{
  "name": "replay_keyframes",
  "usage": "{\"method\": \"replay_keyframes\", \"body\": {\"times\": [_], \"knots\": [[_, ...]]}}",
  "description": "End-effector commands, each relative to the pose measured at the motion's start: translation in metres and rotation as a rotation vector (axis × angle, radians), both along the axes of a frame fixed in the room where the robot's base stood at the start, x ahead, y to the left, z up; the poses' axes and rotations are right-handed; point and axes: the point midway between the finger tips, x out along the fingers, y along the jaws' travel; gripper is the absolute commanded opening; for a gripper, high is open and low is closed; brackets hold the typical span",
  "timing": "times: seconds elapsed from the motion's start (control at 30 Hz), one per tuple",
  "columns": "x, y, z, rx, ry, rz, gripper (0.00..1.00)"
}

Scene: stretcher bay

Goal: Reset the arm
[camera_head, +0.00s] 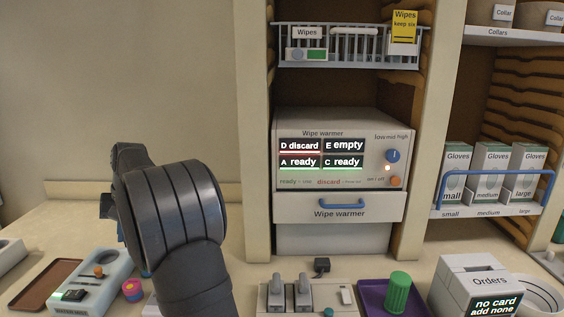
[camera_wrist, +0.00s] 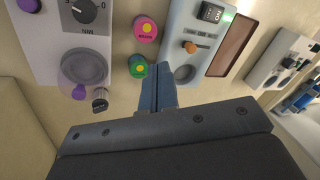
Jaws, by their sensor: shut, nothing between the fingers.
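My arm (camera_head: 180,215) rises at the left of the head view, its dark rounded links in front of the counter. My gripper (camera_wrist: 160,70) shows in the wrist view with its two blue-grey fingers together and nothing between them. It is above the counter, near a pink round piece (camera_wrist: 146,29) and a green round piece (camera_wrist: 138,66). In the head view the arm hides most of the gripper; only a bit of blue shows at the arm's left edge.
A wipe warmer (camera_head: 340,160) with a shut drawer (camera_head: 300,206) stands at the centre back. The counter holds a pale device (camera_head: 112,265), a brown tray (camera_head: 45,283), a purple tray (camera_head: 372,303) with a green cylinder (camera_head: 398,292), and an orders box (camera_head: 470,275). Glove boxes (camera_head: 492,170) stand at right.

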Motion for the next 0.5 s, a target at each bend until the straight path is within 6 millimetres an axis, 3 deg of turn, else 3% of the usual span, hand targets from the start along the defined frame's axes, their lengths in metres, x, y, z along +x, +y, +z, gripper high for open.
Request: {"method": "replay_keyframes", "body": {"times": [0.2, 0.5], "knots": [[-0.005, -0.023, 0.001, -0.062, 0.03, -0.156, 0.0], [-0.008, -0.04, 0.002, -0.108, 0.048, -0.279, 0.0]]}}
